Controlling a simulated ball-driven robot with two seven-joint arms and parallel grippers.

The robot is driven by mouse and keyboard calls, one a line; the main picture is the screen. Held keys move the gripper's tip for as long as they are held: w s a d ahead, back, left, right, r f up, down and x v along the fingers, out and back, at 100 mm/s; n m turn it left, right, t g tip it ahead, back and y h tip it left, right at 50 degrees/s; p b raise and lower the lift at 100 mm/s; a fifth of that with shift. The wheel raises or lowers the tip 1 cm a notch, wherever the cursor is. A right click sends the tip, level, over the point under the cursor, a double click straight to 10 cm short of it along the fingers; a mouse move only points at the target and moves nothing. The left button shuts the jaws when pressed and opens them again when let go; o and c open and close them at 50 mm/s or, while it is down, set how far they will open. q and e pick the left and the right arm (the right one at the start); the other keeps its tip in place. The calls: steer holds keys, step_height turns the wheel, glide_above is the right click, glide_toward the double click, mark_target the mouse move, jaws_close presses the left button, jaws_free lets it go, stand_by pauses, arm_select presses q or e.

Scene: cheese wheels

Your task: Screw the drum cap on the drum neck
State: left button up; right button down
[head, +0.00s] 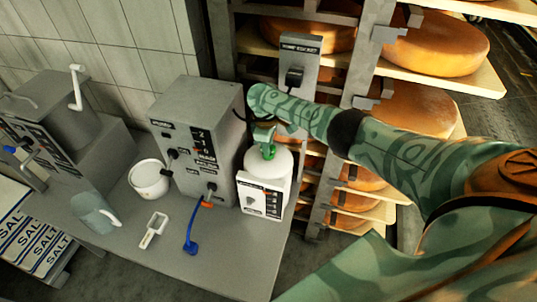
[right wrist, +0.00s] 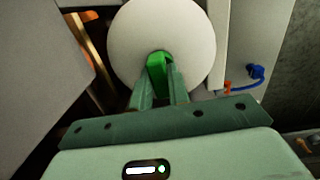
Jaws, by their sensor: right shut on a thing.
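The drum (head: 266,168) is white and stands upright at the right end of the grey bench. Its round top (right wrist: 190,28) fills the upper middle of the right wrist view. The drum cap (head: 268,151) is green and sits over the middle of the drum's top. My right gripper (head: 265,138) comes down from above and is shut on the cap; in the right wrist view its fingers hold the cap (right wrist: 157,62) from both sides. The drum neck is hidden under the cap and fingers, so I cannot tell how far the cap is seated. My left gripper is not in view.
A grey control box (head: 200,140) stands left of the drum, and a white labelled panel (head: 262,198) is in front of it. A blue hose (head: 191,238), scoop (head: 153,231), white bucket (head: 149,180) and clear jug (head: 97,215) are on the bench. Cheese shelves (head: 450,72) rise behind.

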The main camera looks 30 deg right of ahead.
steer(key=shift+s+f, duration=0.1)
steer(key=shift+f, duration=0.05)
steer(key=c, duration=1.3)
jaws_free()
steer(key=shift+o, duration=0.2)
step_height(320, 180, up, 16)
steer(key=p, duration=0.7)
steer(key=shift+w+a, duration=0.2)
steer(key=shift+a, duration=0.25)
steer(key=shift+c, duration=0.3)
